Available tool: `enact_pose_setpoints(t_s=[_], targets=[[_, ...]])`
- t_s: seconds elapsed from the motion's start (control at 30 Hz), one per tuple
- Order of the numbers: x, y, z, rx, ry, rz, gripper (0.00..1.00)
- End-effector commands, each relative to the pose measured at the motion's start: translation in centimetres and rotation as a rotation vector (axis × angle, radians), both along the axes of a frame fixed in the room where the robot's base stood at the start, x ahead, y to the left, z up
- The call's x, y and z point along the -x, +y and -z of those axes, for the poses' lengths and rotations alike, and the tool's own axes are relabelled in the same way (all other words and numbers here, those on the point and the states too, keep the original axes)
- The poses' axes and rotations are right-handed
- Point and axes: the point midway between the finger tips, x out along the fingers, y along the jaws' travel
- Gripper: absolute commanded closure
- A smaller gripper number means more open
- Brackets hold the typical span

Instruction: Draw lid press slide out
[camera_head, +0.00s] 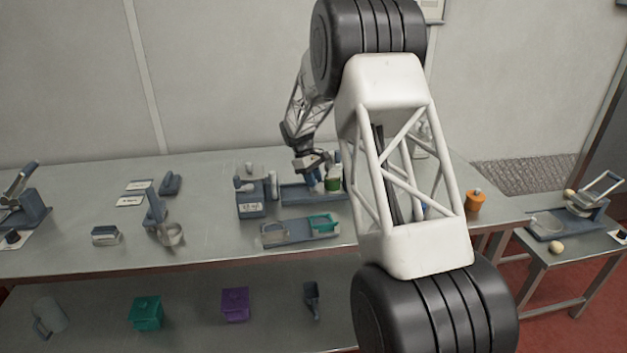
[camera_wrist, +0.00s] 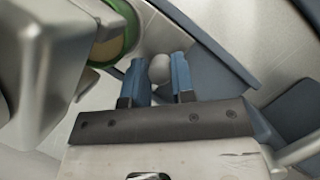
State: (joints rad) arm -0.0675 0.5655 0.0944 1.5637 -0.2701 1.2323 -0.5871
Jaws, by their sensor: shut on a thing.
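My gripper (camera_head: 312,178) reaches down over a long blue-grey fixture (camera_head: 296,195) on the bench, which I take to be the lid press. In the wrist view its two blue fingers (camera_wrist: 159,80) stand on either side of a pale round knob (camera_wrist: 158,67), shut on it. A blue-grey plate (camera_wrist: 215,75) lies behind the knob. A green-rimmed round container (camera_wrist: 122,45) is at upper left there; it shows green in the head view (camera_head: 333,184), just right of my gripper. How far the slide is drawn out cannot be told.
A blue-grey device with pale knobs (camera_head: 251,203) stands left of the fixture. A tray with a green piece (camera_head: 300,230) lies in front. In the wrist view a large grey body (camera_wrist: 42,60) is close at left. My arm hides the bench's right part.

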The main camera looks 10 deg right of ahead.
Motion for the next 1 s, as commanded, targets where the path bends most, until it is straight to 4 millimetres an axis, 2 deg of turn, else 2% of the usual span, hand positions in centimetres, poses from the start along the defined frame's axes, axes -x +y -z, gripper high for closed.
enact_pose_setpoints(t_s=[0.17, 0.43, 0.73, 0.77, 0.8, 1.0], targets=[[0.0, 0.5, 0.0, 0.000, 0.000, -0.001, 1.00], [-0.1, 3.4, -0.1, 0.000, -0.002, -0.002, 1.00], [-0.1, 3.5, -0.1, 0.000, -0.003, -0.001, 1.00], [-0.1, 3.5, -0.1, 0.000, -0.003, -0.001, 0.72], [-0.1, 3.5, -0.1, -0.001, -0.002, 0.000, 0.66], [0.0, 3.5, -0.1, 0.000, -0.001, 0.000, 0.66]])
